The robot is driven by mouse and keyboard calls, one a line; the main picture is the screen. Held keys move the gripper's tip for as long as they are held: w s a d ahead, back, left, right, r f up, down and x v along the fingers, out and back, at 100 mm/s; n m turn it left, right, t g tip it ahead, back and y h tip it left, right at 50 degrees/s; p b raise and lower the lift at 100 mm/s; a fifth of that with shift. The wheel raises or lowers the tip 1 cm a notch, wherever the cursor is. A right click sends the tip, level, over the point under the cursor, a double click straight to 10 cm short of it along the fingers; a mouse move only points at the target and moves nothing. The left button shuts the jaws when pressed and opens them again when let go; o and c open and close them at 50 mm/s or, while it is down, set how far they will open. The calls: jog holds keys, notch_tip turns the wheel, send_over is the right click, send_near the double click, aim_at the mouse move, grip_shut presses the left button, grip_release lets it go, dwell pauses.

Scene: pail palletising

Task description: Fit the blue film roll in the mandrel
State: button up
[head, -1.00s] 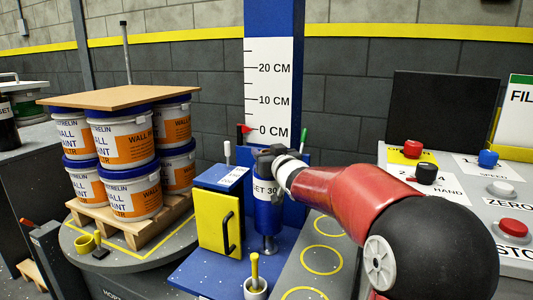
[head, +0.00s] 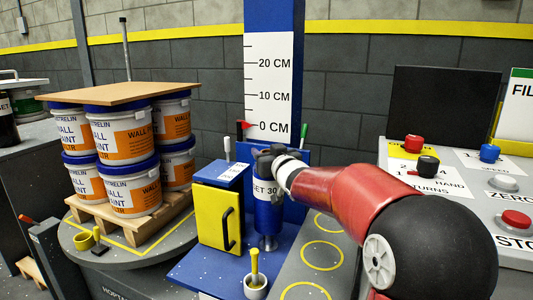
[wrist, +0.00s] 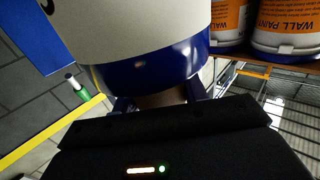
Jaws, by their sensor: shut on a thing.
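The blue film roll (head: 268,214), with a white label reading "30", is upright in front of the blue column in the head view. My gripper (head: 272,154) is shut on its upper end. In the wrist view the roll (wrist: 160,65) fills the space between the two fingers (wrist: 158,98). A grey metal stem (head: 268,243), seemingly the mandrel, shows directly under the roll, standing on the blue base. The roll hides anything above it, so I cannot tell whether the roll is around the stem or only over it.
A yellow-fronted box (head: 219,218) stands close left of the roll. A cup with a yellow-handled tool (head: 256,286) is in front. Stacked paint pails (head: 131,185) on a pallet stand left. A control panel (head: 470,190) is right. The marked column (head: 268,85) rises behind.

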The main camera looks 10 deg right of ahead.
jog(key=shift+f+b, duration=0.8)
jog(key=shift+f, duration=0.05)
jog(key=shift+a+f, duration=0.1)
jog(key=shift+f, duration=0.05)
jog(key=shift+d+r+p, duration=0.2)
jog(key=shift+r+p, duration=0.35)
jog(key=shift+r, duration=0.05)
jog(key=shift+a+r+p, duration=0.1)
jog(key=shift+r+p, duration=0.4)
jog(key=shift+r, duration=0.2)
dwell(0.9)
jog(key=shift+f+b, duration=0.95)
jog(key=shift+f, duration=0.3)
